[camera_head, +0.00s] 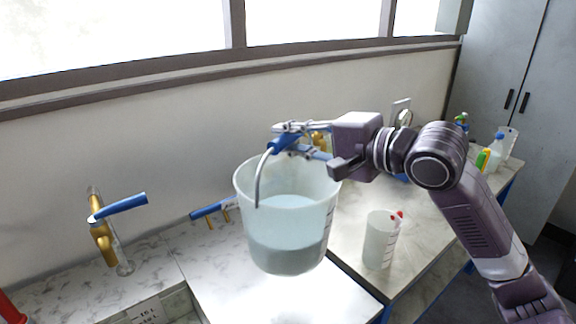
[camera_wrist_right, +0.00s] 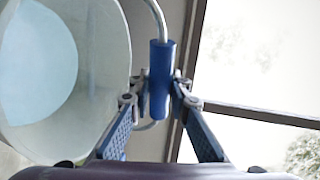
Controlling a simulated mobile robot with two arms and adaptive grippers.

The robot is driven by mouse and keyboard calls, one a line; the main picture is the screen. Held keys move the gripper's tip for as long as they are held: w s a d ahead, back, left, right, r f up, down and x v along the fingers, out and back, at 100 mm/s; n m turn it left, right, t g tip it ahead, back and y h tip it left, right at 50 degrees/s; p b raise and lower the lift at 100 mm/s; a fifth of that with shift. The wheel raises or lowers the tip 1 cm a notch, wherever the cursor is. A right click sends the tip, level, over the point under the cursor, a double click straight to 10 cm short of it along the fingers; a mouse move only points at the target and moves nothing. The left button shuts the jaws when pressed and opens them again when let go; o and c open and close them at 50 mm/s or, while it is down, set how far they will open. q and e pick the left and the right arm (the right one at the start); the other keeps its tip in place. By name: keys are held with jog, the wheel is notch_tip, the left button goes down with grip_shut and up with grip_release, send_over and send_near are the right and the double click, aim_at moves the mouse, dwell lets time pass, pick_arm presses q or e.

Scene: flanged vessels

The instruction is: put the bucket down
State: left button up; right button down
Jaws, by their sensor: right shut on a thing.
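The bucket (camera_head: 287,230) is translucent white and roughly upright, with clear bluish liquid in its lower part. It has a wire handle with a blue grip (camera_head: 285,143). My right gripper (camera_head: 290,138) is shut on this blue grip above the bucket's rim. In the right wrist view the blue grip (camera_wrist_right: 162,70) sits between the two fingers, and the bucket (camera_wrist_right: 110,60) fills the left side. The bucket appears over the white marbled counter (camera_head: 215,280); I cannot tell whether its base touches it. My left gripper is not in view.
A brass tap with a blue lever (camera_head: 103,235) stands at the left, and another blue lever (camera_head: 210,209) lies behind the bucket. A translucent jug (camera_head: 379,240) stands on the right-hand counter (camera_head: 350,262). Several bottles stand at the far right end, near a grey cabinet (camera_head: 500,60).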

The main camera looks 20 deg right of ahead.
jog(key=shift+a+f+p, duration=0.1)
jog(key=shift+f+p, duration=0.25)
jog(key=shift+f, duration=8.7)
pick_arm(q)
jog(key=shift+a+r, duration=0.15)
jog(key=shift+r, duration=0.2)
pick_arm(e)
jog(key=c, duration=2.1)
grip_release()
jog(key=shift+s+f, duration=0.1)
jog(key=shift+f, duration=0.55)
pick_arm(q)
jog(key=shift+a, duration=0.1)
pick_arm(e)
jog(key=o, duration=0.3)
jog(key=shift+s+a+r, duration=0.1)
jog(key=shift+s, duration=0.1)
jog(key=shift+w, duration=0.1)
